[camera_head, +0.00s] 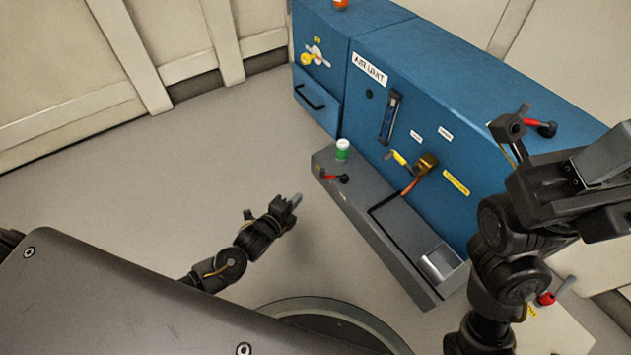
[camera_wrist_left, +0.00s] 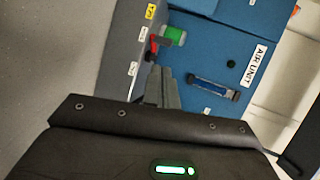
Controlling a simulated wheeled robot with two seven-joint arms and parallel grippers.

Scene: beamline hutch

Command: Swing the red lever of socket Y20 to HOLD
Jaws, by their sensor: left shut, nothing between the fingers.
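A red lever (camera_head: 335,178) with a dark knob is on the left end of the grey bench ledge, beside a green and white cup. It also shows in the left wrist view (camera_wrist_left: 160,41), near small labels too blurred to read. Another red lever (camera_head: 537,126) is at the right of the blue cabinet, and a red-knobbed one (camera_head: 548,298) is at the lower right. I cannot tell which is at socket Y20. My left gripper (camera_head: 295,200) is shut and empty, left of the ledge and apart from it; its fingers (camera_wrist_left: 160,88) point toward the first lever. My right gripper's jaws are unclear.
The blue cabinet (camera_head: 440,110) carries an AIR UNIT label, a yellow handle (camera_head: 398,157) and an orange-brown part (camera_head: 427,163). The green and white cup (camera_head: 342,150) stands close to the ledge lever. A metal bin (camera_head: 438,264) is at the ledge's right end. Floor on the left is clear.

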